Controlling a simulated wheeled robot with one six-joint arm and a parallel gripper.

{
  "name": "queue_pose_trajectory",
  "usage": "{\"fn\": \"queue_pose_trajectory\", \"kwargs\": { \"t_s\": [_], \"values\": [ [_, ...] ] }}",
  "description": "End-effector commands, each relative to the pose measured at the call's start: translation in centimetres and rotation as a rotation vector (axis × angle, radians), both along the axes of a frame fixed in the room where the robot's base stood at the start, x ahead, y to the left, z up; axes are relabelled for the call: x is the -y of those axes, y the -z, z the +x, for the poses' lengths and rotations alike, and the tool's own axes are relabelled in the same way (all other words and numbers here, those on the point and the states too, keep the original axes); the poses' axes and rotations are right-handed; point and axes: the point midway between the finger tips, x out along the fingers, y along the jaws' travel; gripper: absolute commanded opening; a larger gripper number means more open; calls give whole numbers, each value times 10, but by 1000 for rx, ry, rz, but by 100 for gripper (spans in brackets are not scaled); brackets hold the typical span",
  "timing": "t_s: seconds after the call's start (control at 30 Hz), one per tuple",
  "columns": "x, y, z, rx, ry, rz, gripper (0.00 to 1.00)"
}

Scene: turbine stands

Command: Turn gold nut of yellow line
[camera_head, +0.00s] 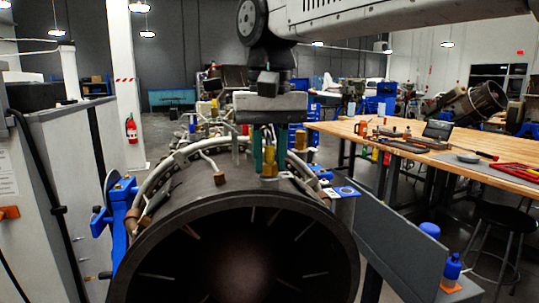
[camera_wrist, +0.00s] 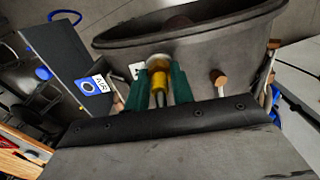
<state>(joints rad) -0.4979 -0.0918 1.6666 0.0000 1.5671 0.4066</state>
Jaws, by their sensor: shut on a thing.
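The gold nut (camera_head: 268,166) stands on top of the turbine casing (camera_head: 215,188), near its front rim. My gripper (camera_head: 269,171) points down over it, with one green finger on either side. In the wrist view the gold nut (camera_wrist: 158,79) sits between the green fingers of my gripper (camera_wrist: 159,72), which are shut on it. The lower end of the nut and the line it belongs to are partly hidden by the fingers. I cannot tell how far the nut is turned.
A wooden workbench (camera_head: 400,143) with tools is farther right. A grey cabinet (camera_head: 60,170) stands left.

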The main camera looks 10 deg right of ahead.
Motion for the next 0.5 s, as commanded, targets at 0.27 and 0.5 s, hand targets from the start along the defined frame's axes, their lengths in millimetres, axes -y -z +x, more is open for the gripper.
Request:
{"fn": "queue_pose_trajectory", "kwargs": {
  "t_s": [0.27, 0.5],
  "values": [
    [0, 0, 0, 1, -161, 0, 1],
    [0, 0, 0, 1, -229, 0, 1]
  ]
}}
